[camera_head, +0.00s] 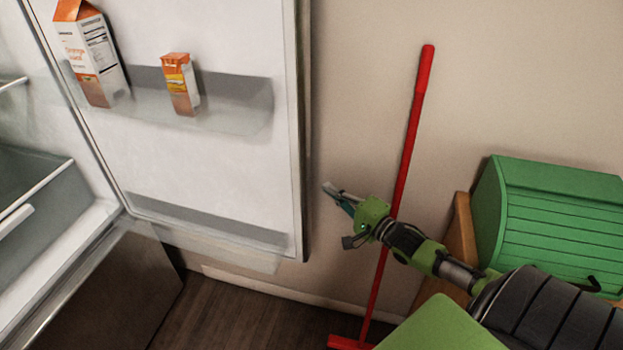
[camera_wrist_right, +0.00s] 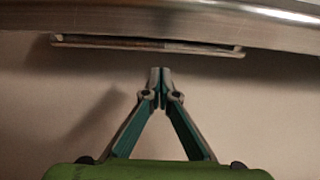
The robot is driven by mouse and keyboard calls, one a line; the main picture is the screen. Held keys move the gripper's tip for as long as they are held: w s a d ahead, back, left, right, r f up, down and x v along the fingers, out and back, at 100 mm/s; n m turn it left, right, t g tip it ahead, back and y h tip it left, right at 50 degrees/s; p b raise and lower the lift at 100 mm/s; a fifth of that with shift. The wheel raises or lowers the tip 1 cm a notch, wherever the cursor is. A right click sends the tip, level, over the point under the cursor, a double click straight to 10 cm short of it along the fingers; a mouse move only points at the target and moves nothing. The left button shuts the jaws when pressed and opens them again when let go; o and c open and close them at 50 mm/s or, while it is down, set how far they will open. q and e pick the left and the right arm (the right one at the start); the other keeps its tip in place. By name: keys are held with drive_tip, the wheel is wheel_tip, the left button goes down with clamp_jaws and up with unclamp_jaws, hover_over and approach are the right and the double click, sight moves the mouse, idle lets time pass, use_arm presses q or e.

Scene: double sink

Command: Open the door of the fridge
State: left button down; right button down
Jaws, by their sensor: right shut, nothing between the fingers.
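The fridge door (camera_head: 215,165) stands wide open in the head view, its inner side with shelves facing me. The fridge interior (camera_head: 30,190) shows at the left. My right gripper (camera_head: 328,188) is just right of the door's free edge, apart from it, and nothing is in it. In the right wrist view its fingertips (camera_wrist_right: 160,75) meet, shut, below a long metallic edge (camera_wrist_right: 160,18) with a pale flat strip (camera_wrist_right: 150,45) under it. I cannot tell for sure which part of the door that is. My left gripper is not in view.
An orange-topped carton (camera_head: 90,60) and a small carton (camera_head: 180,85) stand in the door shelf. A red-handled broom (camera_head: 408,150) leans on the wall behind my right arm. A green roll-top box (camera_head: 550,220) stands at the right. Dark floor (camera_head: 215,315) lies below the door.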

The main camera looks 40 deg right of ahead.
drive_tip(key=w, duration=0.7)
drive_tip(key=shift+w+a, duration=0.25)
drive_tip(key=shift+a, duration=0.1)
